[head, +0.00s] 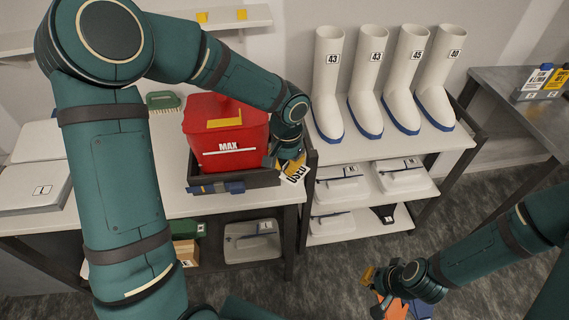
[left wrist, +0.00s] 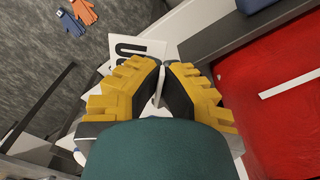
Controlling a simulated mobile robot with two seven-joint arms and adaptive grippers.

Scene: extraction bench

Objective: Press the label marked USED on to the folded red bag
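The white label marked USED (head: 297,176) is tilted at the front right corner of a dark tray (head: 237,182). My left gripper (head: 284,167) is shut on it; in the left wrist view the label (left wrist: 134,47) is pinched between the yellow-padded fingertips (left wrist: 161,68), part of its lettering hidden. The red bag (head: 213,133), with a white MAX line and a yellow patch, stands in the tray just left of the gripper. In the left wrist view the red surface (left wrist: 270,115) lies to the right, apart from the label. My right gripper (head: 373,293) is open and empty, low at the right.
White boots (head: 327,85) stand in a row right of the tray. Shelves below hold pale trays (head: 402,175). A green brush (head: 163,100) lies behind the bag, and white boxes (head: 35,187) stand at the left. Orange and blue gloves (left wrist: 70,23) lie on the floor.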

